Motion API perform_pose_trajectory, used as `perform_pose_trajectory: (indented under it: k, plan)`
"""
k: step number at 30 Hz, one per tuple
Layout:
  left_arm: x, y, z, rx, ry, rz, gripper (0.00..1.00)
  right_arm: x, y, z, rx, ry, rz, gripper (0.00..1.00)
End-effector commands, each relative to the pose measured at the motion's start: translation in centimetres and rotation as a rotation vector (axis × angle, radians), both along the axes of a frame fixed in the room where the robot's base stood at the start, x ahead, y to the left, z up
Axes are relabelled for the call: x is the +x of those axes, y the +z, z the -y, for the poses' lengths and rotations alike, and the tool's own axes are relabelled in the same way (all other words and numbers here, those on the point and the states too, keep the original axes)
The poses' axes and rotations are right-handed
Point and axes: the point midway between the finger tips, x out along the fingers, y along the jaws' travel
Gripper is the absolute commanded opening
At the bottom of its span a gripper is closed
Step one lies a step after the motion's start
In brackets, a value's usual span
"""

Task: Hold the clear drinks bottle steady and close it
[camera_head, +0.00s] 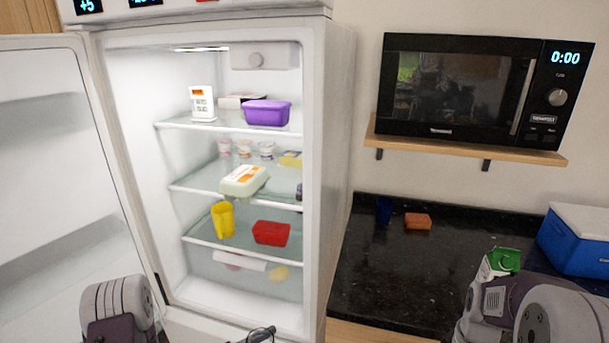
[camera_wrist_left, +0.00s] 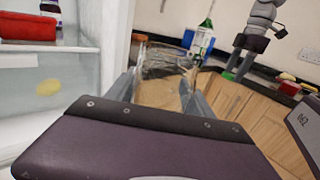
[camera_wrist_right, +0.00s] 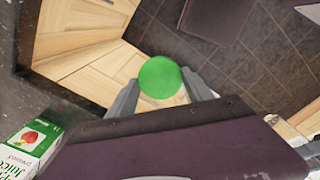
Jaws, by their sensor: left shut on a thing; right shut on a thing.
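The clear drinks bottle (camera_wrist_left: 160,65) is between the fingers of my left gripper (camera_wrist_left: 160,88), which is shut on it in the left wrist view. The bottle is see-through, and its outline is hard to make out. A round green cap (camera_wrist_right: 160,77) is pinched between the fingertips of my right gripper (camera_wrist_right: 163,88). The cap also shows in the left wrist view (camera_wrist_left: 228,75), held in the right gripper, apart from the bottle and to its right. In the head view a clear rim (camera_head: 262,332) shows at the bottom edge; most of both grippers is out of that view.
An open fridge (camera_head: 335,150) with food on its shelves stands at the left. A juice carton (camera_head: 490,268), an orange sponge (camera_head: 418,221), a blue cup (camera_head: 384,209) and a blue cooler (camera_head: 575,245) are on the black counter (camera_head: 375,290). A microwave (camera_head: 450,90) sits above.

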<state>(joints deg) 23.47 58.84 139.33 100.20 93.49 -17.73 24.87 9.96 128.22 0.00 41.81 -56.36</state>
Motion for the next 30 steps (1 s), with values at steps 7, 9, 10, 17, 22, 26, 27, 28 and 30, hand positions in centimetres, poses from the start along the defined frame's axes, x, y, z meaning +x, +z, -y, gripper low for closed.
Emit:
perform_pose_trajectory:
  k: [7, 9, 10, 17, 22, 26, 27, 28, 30]
  plan:
    - [-1.0, -4.8, -7.8, 0.002, 0.022, 0.003, 0.00, 0.0, 0.0, 0.0, 0.000, 0.000, 0.000, 0.22]
    - [-1.2, -5.9, -9.4, 0.003, 0.025, 0.003, 0.00, 0.0, 0.0, 0.0, 0.000, 0.000, 0.000, 0.22]
    - [-1.3, -6.2, -10.0, 0.003, 0.024, 0.003, 0.00, 0.0, 0.0, 0.0, 0.000, 0.000, 0.000, 0.22]
    - [-1.6, -7.2, -11.6, 0.003, 0.021, 0.002, 0.00, 1.8, -1.2, -2.3, 0.001, -0.109, -0.004, 0.22]
    - [-1.6, -7.2, -11.5, 0.003, 0.022, 0.002, 0.00, 3.9, -2.8, -5.7, 0.000, -0.273, -0.003, 0.22]
    - [-1.6, -7.2, -11.5, 0.003, 0.022, 0.002, 0.00, 5.2, -4.1, -8.7, -0.001, -0.406, -0.002, 0.22]
    - [-1.6, -7.2, -11.5, 0.003, 0.022, 0.002, 0.00, 5.5, -4.5, -9.5, -0.002, -0.443, -0.003, 0.22]
    - [-1.6, -7.2, -11.5, 0.003, 0.022, 0.002, 0.00, 5.7, -4.7, -10.0, -0.002, -0.468, -0.003, 0.22]
    - [-1.6, -7.2, -11.5, 0.003, 0.023, 0.002, 0.00, 5.9, -5.1, -11.0, -0.002, -0.512, -0.001, 0.22]
